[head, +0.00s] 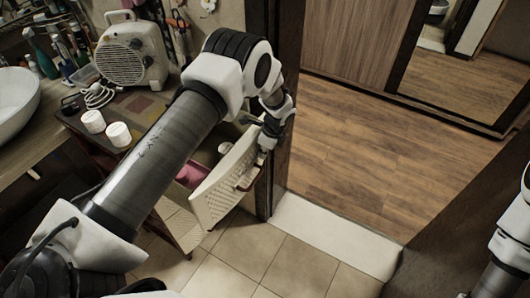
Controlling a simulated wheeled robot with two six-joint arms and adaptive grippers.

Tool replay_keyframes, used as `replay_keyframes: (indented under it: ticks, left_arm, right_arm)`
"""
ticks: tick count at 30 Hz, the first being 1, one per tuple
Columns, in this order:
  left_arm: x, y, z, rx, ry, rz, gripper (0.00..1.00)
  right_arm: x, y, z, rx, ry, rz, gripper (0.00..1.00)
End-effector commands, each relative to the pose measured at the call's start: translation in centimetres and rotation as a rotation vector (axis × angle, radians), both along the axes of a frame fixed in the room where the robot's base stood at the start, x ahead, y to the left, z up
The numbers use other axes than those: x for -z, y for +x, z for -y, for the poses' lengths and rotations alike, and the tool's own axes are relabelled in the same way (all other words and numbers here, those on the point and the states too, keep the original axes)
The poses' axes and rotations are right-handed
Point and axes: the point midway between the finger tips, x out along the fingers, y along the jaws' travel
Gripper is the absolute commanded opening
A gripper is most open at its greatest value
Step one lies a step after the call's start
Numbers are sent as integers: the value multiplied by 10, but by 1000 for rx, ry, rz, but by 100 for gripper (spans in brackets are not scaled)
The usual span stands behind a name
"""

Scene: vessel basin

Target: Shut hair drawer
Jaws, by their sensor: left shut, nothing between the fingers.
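The hair drawer (222,184) is pulled open from the cabinet below the counter. My left gripper (267,138) is shut and empty at the upper right end of the drawer front, beside the door frame. I cannot tell whether it touches the drawer. My right gripper is out of view; only part of my right arm shows at the right edge.
A fan heater (132,54), two white jars (106,127) and a cable stand on the counter, with a white basin (14,103) at left. A dark door frame (283,110) stands close to the drawer. The tiled floor (265,257) in front is clear.

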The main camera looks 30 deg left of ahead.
Motion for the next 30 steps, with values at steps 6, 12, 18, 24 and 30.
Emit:
replay_keyframes:
  ticks: [6,12,18,24,30]
  left_arm:
    - [2,2,-23,-3,0,0,0]
    - [3,5,-64,-5,-1,0,0]
    - [3,8,-110,-5,0,1,0]
    - [3,11,-146,-3,0,1,0]
    - [1,13,-166,-2,0,0,0]
  right_arm:
    - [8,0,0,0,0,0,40]
    - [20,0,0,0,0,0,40]
    - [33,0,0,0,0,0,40]
    - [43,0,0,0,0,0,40]
    - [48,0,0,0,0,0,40]
